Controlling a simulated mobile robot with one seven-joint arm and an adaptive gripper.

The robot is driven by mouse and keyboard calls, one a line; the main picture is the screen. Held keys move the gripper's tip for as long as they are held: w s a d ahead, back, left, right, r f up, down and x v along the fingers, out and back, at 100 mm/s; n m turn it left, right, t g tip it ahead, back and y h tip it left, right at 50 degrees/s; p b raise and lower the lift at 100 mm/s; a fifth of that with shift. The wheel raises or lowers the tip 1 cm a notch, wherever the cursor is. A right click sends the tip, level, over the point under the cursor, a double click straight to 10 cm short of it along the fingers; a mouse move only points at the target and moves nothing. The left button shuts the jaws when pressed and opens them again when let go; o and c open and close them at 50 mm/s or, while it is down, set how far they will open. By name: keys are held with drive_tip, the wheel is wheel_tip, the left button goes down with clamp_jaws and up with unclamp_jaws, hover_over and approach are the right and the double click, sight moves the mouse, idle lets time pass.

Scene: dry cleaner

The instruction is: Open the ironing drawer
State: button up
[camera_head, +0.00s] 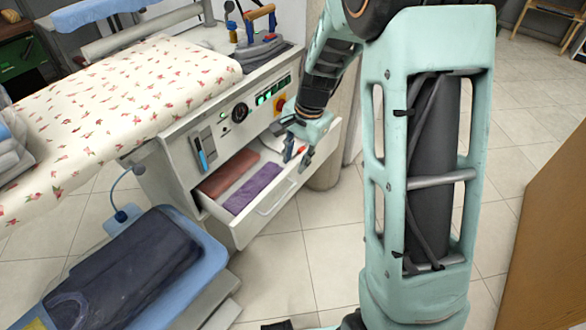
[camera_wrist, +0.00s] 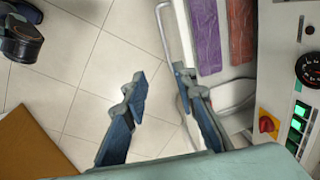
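The ironing drawer (camera_head: 240,232) stands pulled out from the white ironing unit, with a red-brown folded cloth (camera_head: 228,174) and a purple folded cloth (camera_head: 252,188) inside. Its pale bar handle (camera_head: 277,199) is on the front panel. My gripper (camera_head: 297,158) is over the drawer's right end, fingers pointing down. In the wrist view my gripper (camera_wrist: 160,75) is open with nothing between the fingertips. There, one finger overlaps the drawer front near the end of the handle (camera_wrist: 163,30); I cannot tell whether it touches. The other finger is over the floor.
The control panel (camera_head: 238,113) is above the drawer. A brown panel (camera_head: 545,235) is at the right. Tiled floor (camera_head: 290,270) before the drawer is clear.

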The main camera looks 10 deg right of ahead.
sight(282, 196)
drive_tip(key=r, duration=0.5)
drive_tip(key=shift+s+d+r, duration=0.3)
drive_tip(key=shift+s+d, duration=0.05)
drive_tip(key=shift+s, duration=0.05)
